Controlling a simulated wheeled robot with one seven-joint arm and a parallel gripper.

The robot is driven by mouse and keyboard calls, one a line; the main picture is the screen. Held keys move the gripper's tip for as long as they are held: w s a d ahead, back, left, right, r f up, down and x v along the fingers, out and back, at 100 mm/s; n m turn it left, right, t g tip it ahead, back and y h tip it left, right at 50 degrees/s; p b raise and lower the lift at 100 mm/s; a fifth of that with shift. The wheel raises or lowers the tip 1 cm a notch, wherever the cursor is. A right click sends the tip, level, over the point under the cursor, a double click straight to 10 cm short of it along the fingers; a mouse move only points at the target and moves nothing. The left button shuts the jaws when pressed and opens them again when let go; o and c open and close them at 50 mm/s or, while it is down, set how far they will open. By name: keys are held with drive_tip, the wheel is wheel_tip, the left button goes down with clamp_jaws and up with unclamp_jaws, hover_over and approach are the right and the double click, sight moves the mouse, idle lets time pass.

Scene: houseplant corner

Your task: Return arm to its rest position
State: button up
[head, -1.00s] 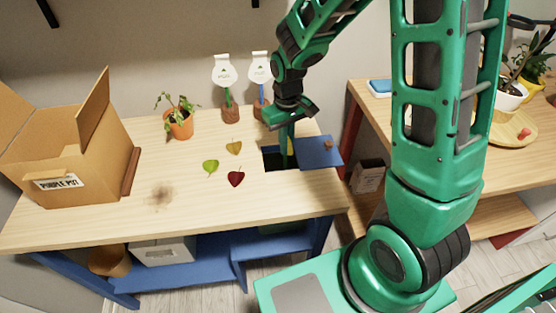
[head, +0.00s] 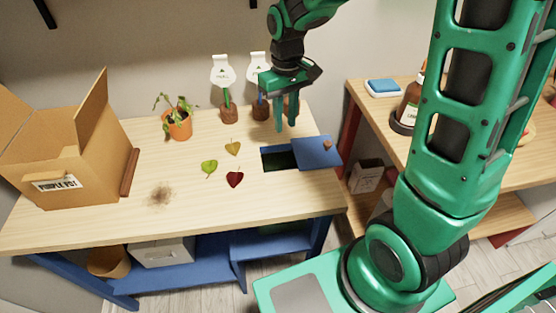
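My gripper (head: 286,128) hangs above the back right part of the wooden workbench (head: 110,225), fingers pointing down. Its two green fingers stand slightly apart, with nothing visible between them. Below it is a dark rectangular opening (head: 275,160) in the bench top. A blue lid (head: 318,152) with a small brown knob (head: 327,144) covers the right side of this opening. The gripper is clear of the lid. My arm reaches up from the right, and its upper links leave the top of the picture.
A cardboard box (head: 70,160) stands at left. A potted plant (head: 179,128) and two white-tagged stands (head: 223,75) are at the back. A second table (head: 480,165) at right holds a bottle (head: 411,105) and a blue sponge (head: 383,86).

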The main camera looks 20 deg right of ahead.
drive_tip(key=shift+r, duration=0.55)
drive_tip(key=s+d+r+m, duration=0.4)
drive_tip(key=s+d, duration=0.7)
drive_tip(key=d, duration=0.1)
drive_tip(key=s+d+m, duration=0.2)
drive_tip(key=s, duration=0.5)
drive_tip(key=s+d+m, duration=0.2)
drive_tip(key=s+d, duration=0.1)
drive_tip(key=s, duration=0.4)
drive_tip(key=shift+s+r+m, duration=0.25)
drive_tip(key=shift+r+m, duration=0.05)
